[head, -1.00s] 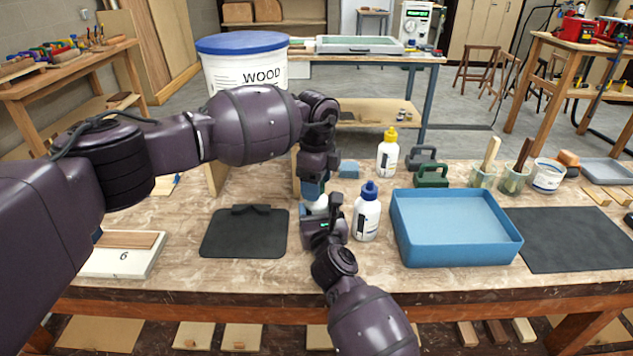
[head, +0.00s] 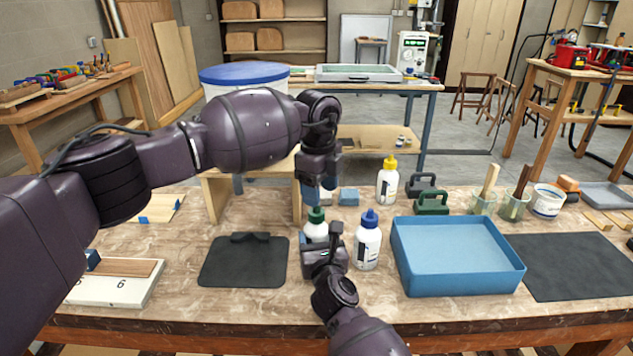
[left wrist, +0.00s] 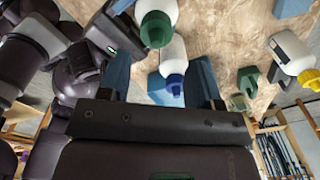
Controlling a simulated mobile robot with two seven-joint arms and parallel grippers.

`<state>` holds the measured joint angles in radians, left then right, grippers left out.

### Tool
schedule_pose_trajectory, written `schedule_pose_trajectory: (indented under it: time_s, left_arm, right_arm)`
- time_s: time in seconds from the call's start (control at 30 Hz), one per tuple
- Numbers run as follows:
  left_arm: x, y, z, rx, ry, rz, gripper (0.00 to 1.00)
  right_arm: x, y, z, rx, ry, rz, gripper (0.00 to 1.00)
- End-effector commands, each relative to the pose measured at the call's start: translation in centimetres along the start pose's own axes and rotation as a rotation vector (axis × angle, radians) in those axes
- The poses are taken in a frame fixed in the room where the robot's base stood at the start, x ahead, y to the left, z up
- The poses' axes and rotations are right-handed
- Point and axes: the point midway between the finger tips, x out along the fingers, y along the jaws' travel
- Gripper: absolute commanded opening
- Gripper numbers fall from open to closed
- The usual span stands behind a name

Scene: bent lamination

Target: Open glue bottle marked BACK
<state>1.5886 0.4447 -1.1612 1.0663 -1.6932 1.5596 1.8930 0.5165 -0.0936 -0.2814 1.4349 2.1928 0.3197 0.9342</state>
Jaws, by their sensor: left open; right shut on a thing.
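A white glue bottle with a green cap (head: 316,222) stands on the workbench; its cap shows in the left wrist view (left wrist: 157,28). My right gripper (head: 322,248) is shut on this bottle's body and hides its lower part. My left gripper (head: 319,190) is open and empty just above the green cap, with its blue-padded fingers pointing down. A blue-capped bottle (head: 367,242) stands close to the right, and a yellow-capped bottle (head: 388,182) stands farther back. Both show in the left wrist view too. I cannot read BACK on any label.
A blue tray (head: 457,284) lies right of the bottles, with a green clamp (head: 432,203) behind it. A dark mat (head: 243,274) lies to the left, and a wooden form (head: 217,196) stands behind. Cups with brushes (head: 483,204) stand at the back right.

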Motion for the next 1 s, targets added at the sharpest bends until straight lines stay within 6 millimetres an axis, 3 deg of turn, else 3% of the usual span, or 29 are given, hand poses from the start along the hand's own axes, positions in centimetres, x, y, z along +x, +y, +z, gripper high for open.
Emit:
schedule_pose_trajectory:
  time_s: [1.0]
  left_arm:
    - [-2.2,0.1,0.2,1.483,-0.01,0.017,0.58]
  right_arm:
    - [0.0,0.0,0.0,0.0,0.0,0.0,0.0]
